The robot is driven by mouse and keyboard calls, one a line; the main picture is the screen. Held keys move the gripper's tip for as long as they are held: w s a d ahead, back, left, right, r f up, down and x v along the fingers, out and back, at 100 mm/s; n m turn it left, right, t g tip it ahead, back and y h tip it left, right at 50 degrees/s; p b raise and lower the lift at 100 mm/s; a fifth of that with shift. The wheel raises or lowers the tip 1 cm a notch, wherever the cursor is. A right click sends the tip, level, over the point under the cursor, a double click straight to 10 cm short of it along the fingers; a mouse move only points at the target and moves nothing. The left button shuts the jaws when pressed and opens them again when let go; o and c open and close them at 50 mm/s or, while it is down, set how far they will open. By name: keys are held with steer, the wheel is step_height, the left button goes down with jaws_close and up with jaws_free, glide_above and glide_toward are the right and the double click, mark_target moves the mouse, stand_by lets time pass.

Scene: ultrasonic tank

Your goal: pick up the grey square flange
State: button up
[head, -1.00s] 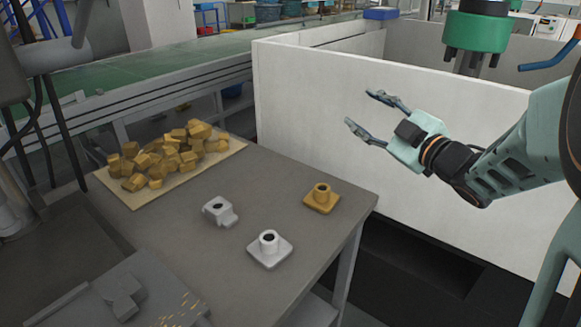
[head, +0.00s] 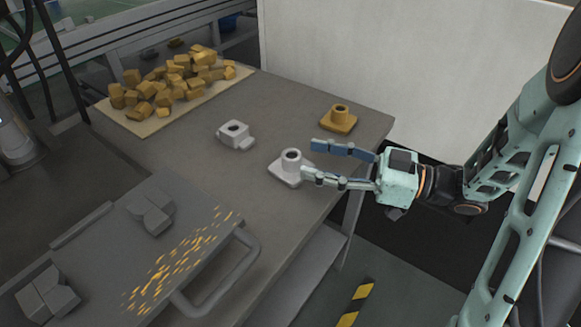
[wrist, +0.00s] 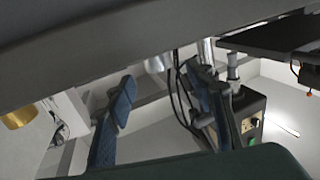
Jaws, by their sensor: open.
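The grey square flange (head: 281,173), a square plate with a round hollow boss, lies on the table in the head view. My gripper (head: 311,161) is open at its right side, fingers pointing left. The near finger overlaps the flange's right edge in the picture; the far finger lies just beyond the boss. I cannot tell whether they touch it. In the wrist view both fingers of my gripper (wrist: 165,95) show apart; I cannot make out the flange there for sure.
A yellow flange (head: 339,122) of like shape lies behind, near the table's edge. A grey block-like part (head: 234,136) lies to the left. Yellow blocks (head: 165,85) cover a board at the back left. A grey plate with a handle (head: 228,278) is in front. A white wall (head: 400,70) stands behind.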

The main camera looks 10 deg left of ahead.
mark_target(291, 156)
steer(key=a, duration=0.1)
steer(key=a+b, duration=0.1)
steer(key=a, duration=0.3)
steer(key=shift+w+f+b, duration=0.15)
steer(key=shift+f+b, duration=0.15)
steer(key=shift+f, duration=0.05)
steer(key=shift+w+a, duration=0.1)
steer(key=shift+a, duration=0.3)
steer(key=c, duration=1.2)
steer(key=shift+r, duration=0.1)
jaws_close()
steer(key=shift+r, duration=0.1)
